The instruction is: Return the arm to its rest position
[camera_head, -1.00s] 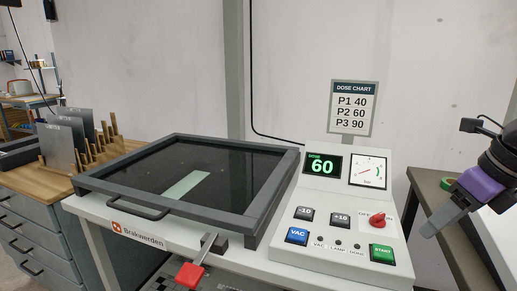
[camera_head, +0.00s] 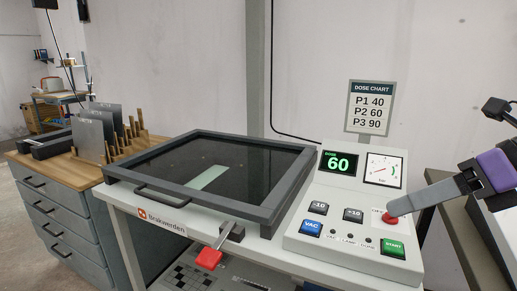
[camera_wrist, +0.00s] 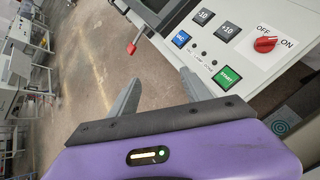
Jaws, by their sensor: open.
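My gripper (camera_head: 392,211) shows at the right of the head view, a purple body with grey fingers reaching left over the edge of the control panel (camera_head: 300,240). In the wrist view my gripper (camera_wrist: 160,85) has its two grey fingers apart with nothing between them. The red OFF/ON knob (camera_wrist: 265,44) lies beyond and to the right of the fingers there, apart from them. In the head view the fingertips overlap the knob (camera_head: 391,219) in the picture.
The panel has a dose display (camera_head: 338,163) reading 60, a gauge (camera_head: 383,170) and a green START button (camera_head: 393,248). A dark-framed glass lid (camera_head: 245,208) lies shut over a pale green strip. A red-ended lever (camera_head: 209,258) projects in front. A dose chart (camera_head: 370,107) stands behind.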

